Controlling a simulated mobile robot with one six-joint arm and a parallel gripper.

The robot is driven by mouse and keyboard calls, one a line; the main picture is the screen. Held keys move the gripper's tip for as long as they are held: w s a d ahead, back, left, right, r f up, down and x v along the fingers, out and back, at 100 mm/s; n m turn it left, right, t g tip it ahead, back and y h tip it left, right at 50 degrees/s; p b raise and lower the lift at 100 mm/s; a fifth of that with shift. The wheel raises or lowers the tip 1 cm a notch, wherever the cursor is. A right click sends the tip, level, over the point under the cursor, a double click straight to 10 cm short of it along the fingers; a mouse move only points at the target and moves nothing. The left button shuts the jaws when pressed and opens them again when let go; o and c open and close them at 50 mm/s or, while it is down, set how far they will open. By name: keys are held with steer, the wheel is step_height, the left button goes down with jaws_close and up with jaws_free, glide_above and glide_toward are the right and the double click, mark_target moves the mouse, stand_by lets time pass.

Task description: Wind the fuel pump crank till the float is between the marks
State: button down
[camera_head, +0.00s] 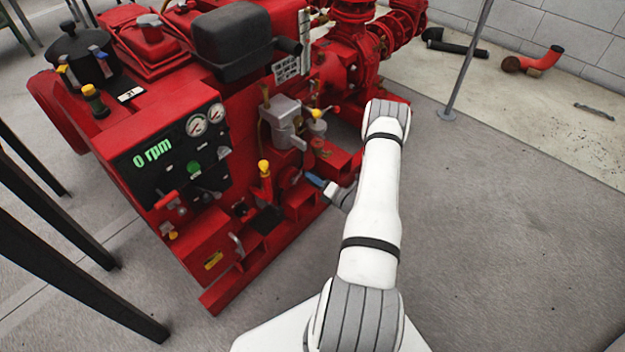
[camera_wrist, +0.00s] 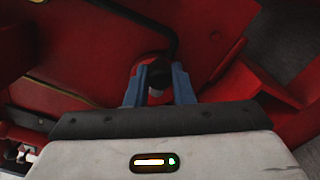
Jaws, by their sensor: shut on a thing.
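My gripper (camera_head: 318,182) reaches in low at the side of the red pumpset (camera_head: 150,105), its blue fingers pointing left. The black crank arm (camera_wrist: 172,40) bends away from the handle in front of a red, round-edged part. In the head view the crank is too small and partly hidden to make out. I cannot make out the float or its marks in either view.
The control panel (camera_head: 165,150) reads 0 rpm. A yellow-topped lever (camera_head: 264,168) stands just left of my gripper. A red frame rail (camera_head: 225,290) runs along the floor. Dark table legs (camera_head: 75,285) stand at left and a grey post (camera_head: 465,65) at right. Floor on the right is clear.

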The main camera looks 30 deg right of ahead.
steer(key=shift+s+a+f+m+b, duration=0.1)
steer(key=shift+a+f+m+b, duration=0.55)
steer(key=shift+m, duration=1.95)
steer(key=shift+s+d+f+m+b, duration=0.15)
steer(key=shift+f+m, duration=1.05)
steer(key=shift+m, duration=1.4)
steer(key=shift+s+a+f+m+b, duration=0.1)
steer(key=shift+a+f+m+b, duration=0.6)
steer(key=shift+m, duration=1.9)
steer(key=shift+d+f, duration=0.25)
steer(key=c, duration=1.3)
jaws_free()
steer(key=shift+o, duration=0.2)
steer(key=shift+s, duration=0.1)
steer(key=p+v, duration=0.2)
steer(key=v, duration=0.5)
steer(key=shift+s+p, duration=0.35)
steer(key=shift+p, duration=0.05)
